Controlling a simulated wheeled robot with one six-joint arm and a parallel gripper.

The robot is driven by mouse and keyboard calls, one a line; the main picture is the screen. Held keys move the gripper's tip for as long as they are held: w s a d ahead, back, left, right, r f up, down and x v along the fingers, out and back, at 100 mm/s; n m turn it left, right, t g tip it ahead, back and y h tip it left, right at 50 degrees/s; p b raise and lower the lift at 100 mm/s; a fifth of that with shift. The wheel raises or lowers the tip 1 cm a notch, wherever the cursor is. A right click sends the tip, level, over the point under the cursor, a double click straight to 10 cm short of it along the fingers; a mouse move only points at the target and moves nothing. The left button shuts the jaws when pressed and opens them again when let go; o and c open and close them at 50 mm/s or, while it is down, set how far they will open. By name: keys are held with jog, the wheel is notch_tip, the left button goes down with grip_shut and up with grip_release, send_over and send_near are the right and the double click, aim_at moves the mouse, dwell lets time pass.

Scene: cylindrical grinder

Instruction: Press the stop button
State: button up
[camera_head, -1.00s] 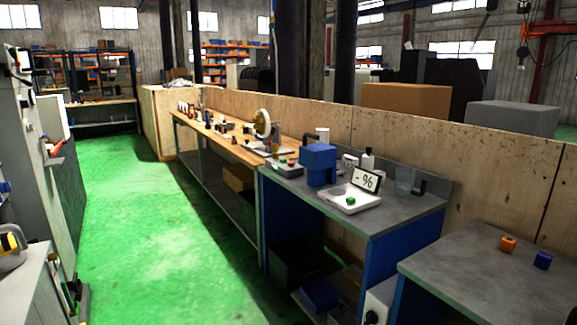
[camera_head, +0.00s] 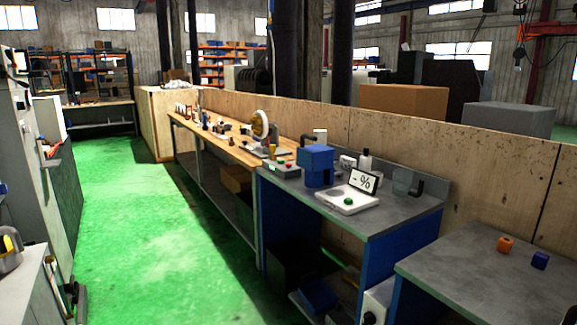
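No button marked as stop can be made out. A small red spot, perhaps a button, tops a low grey box (camera_head: 285,171) at the left end of the grey-topped bench (camera_head: 398,215), near the picture's middle. It is too small to tell what it is. My gripper and arm are not in view.
A blue machine (camera_head: 317,160) stands beside the grey box. A long wooden bench (camera_head: 215,137) with several small items runs farther back. The green floor (camera_head: 130,225) at left is open.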

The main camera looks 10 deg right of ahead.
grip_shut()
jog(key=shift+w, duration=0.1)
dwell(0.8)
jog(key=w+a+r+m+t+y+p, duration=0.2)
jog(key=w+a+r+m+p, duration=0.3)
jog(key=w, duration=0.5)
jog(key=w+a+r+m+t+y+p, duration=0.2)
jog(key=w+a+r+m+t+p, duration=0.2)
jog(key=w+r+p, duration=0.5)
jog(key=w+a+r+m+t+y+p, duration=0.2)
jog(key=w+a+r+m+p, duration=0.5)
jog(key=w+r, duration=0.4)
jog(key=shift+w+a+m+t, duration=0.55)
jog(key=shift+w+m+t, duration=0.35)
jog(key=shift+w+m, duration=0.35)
